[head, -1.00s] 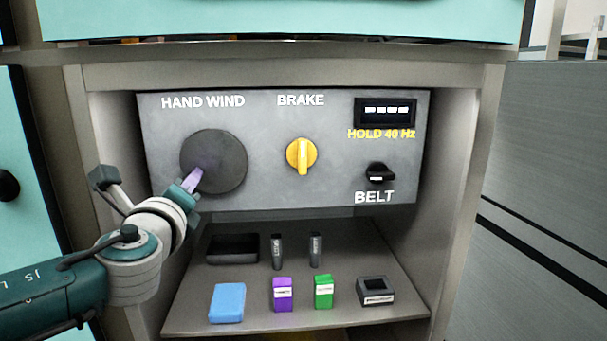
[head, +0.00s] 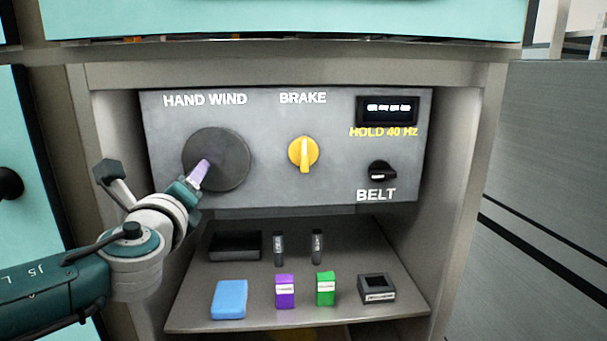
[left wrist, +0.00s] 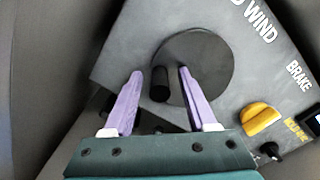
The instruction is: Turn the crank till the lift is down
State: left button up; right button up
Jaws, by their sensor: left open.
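The crank is a dark round disc (head: 230,158) under the words HAND WIND on the grey panel (head: 275,180). In the left wrist view the disc (left wrist: 212,62) carries a short dark handle peg (left wrist: 160,84) near its edge. My left gripper (head: 204,166) is in front of the disc's left part. In the left wrist view its two purple fingers (left wrist: 161,73) are open, one on each side of the peg, with gaps visible. In the head view the peg is hidden behind the gripper. My right gripper is not in view. I cannot make out the lift.
Right of the disc are a yellow brake knob (head: 303,154), a black belt switch (head: 382,171) and a small display (head: 387,110). The shelf (head: 345,270) below holds a blue block (head: 229,299), purple and green boxes and dark trays. Cabinet walls close in both sides.

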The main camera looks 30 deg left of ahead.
pick_arm(q)
jog(key=p+v, duration=0.2)
jog(key=v, duration=0.8)
dwell(0.3)
